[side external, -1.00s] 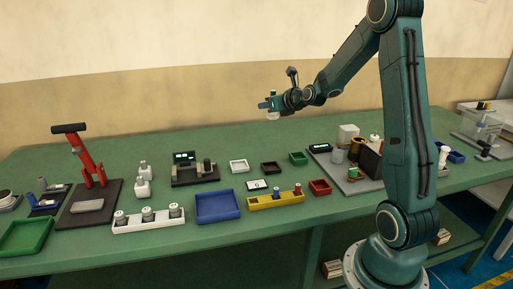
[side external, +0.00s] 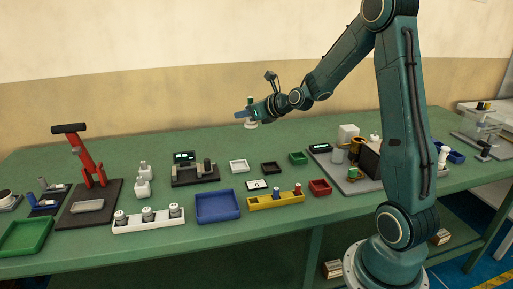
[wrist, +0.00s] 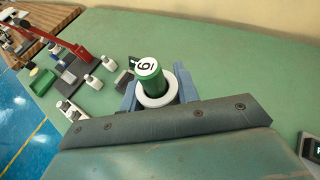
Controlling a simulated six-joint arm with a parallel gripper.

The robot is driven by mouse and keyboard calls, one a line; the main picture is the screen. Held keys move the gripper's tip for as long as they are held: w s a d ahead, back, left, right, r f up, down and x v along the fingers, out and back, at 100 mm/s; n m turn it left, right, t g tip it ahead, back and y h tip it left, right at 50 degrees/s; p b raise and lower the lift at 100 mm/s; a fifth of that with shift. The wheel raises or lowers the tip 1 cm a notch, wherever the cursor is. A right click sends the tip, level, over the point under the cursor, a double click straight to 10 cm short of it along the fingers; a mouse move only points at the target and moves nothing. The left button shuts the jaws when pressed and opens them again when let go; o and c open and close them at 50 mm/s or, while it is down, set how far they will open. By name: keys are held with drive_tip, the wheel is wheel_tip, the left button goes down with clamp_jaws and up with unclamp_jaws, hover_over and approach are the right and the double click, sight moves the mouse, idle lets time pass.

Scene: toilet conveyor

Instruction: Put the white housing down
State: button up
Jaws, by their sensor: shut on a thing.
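My gripper (side external: 246,115) is shut on the white housing (side external: 251,125), in the air above the back of the green table. In the wrist view the housing (wrist: 157,100) is a white ring between the two blue-grey fingers. A green cylinder (wrist: 150,75) with a white, numbered top stands up through the ring. The housing's underside is hidden in the wrist view, and in the side external view it shows as a small pale disc below the fingers.
A blue tray (side external: 218,207), a yellow rack (side external: 275,201) and a white rack (side external: 148,219) lie nearer the front. The table's back strip is clear.

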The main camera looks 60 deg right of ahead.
drive_tip(key=a+n+y, duration=0.6)
drive_tip(key=a+y, duration=0.1)
drive_tip(key=a, duration=1.2)
drive_tip(key=f, duration=1.5)
drive_tip(key=shift+w+a+f, duration=0.15)
drive_tip(key=shift+w+f, duration=0.15)
drive_tip(key=shift+w, duration=0.1)
drive_tip(key=shift+f, duration=0.1)
drive_tip(key=shift+f, duration=1.85)
drive_tip(key=shift+f, duration=0.1)
drive_tip(key=o, duration=1)
drive_tip(key=shift+o, duration=0.2)
